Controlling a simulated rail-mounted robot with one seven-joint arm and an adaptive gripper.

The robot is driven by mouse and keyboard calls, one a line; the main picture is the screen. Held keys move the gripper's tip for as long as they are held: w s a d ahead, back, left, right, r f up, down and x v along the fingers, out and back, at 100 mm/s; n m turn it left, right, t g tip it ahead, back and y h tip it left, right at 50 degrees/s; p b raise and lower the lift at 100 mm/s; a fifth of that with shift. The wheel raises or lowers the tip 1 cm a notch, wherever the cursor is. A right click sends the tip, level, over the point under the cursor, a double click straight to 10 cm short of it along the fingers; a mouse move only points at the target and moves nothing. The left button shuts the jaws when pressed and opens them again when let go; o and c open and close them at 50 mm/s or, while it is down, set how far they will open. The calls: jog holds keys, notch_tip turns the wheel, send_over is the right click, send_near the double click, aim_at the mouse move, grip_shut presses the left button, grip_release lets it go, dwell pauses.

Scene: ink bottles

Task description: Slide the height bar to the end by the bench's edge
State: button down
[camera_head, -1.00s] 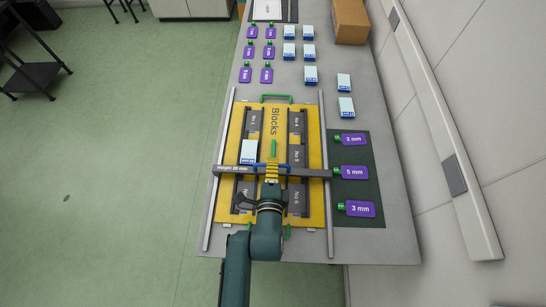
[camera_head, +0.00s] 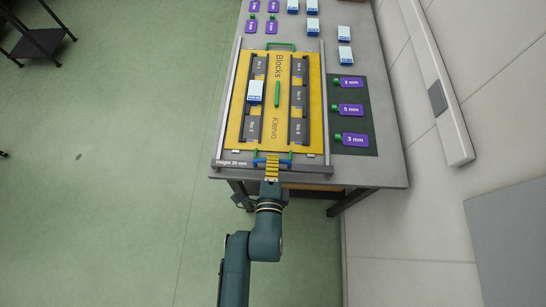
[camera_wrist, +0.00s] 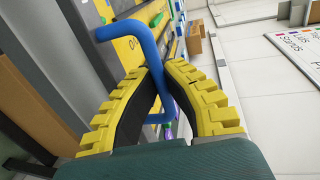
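The dark grey height bar (camera_head: 312,165), labelled "Height 20 mm", lies across the two side rails at their near end, by the bench's front edge. Its blue handle (camera_head: 259,160) shows at the middle of the bar; the handle is large in the wrist view (camera_wrist: 120,30). My gripper (camera_head: 271,164) reaches the handle from the near side. In the wrist view its yellow ribbed fingers (camera_wrist: 155,80) close around the blue handle, one on each side. The yellow board (camera_head: 277,140) lies between the rails, beyond the bar.
Open floor lies left of the bench; a wall is at right.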

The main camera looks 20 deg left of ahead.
jog(key=c, duration=1.4)
grip_release()
jog(key=shift+s, duration=0.15)
jog(key=v, duration=1.2)
